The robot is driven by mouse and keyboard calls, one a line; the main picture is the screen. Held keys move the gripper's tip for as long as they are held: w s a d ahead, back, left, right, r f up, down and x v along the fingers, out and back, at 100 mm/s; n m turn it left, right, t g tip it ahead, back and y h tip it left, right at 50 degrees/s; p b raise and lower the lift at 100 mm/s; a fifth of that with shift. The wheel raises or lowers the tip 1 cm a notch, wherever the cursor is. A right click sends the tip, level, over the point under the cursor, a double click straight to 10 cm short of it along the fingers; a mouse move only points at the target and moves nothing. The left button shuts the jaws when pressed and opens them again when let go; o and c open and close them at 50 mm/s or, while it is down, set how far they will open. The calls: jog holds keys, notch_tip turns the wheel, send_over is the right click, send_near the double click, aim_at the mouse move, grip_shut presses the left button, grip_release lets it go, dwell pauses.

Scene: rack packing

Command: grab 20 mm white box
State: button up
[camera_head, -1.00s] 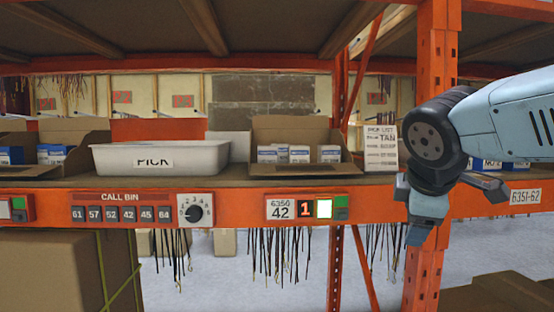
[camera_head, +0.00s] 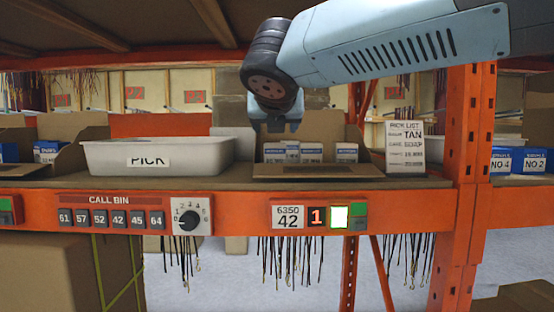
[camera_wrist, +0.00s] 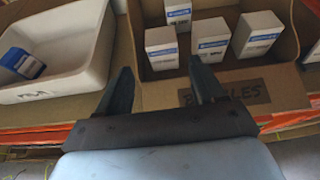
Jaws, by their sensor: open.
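Several white boxes with blue bands stand in an open cardboard carton (camera_head: 300,171) on the shelf. In the wrist view they include a front left box (camera_wrist: 162,48), a middle box (camera_wrist: 210,40), a right box (camera_wrist: 257,33) and a rear box (camera_wrist: 178,12). Their size print is too small to read, so I cannot tell which is 20 mm. My gripper (camera_head: 280,125) is above the carton in the head view. In the wrist view its fingers (camera_wrist: 160,72) are open and empty, pointing toward the carton's left part and front left box.
A white PICK tray (camera_head: 150,177) stands left of the carton; the wrist view shows a blue and white box (camera_wrist: 22,63) inside it. A pick list card (camera_head: 405,148) and orange upright (camera_head: 468,140) are to the right. The shelf above limits height.

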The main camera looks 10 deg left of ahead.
aim_at(275, 144)
jog(key=x, duration=0.6)
jog(key=shift+w+f, duration=0.1)
jog(key=shift+w, duration=0.1)
jog(key=shift+f+x, duration=0.2)
jog(key=shift+x, duration=1.1)
jog(key=shift+f+x, duration=0.2)
jog(key=shift+x, duration=1.05)
jog(key=shift+s, duration=0.15)
jog(key=c, duration=0.8)
jog(key=shift+r, duration=0.1)
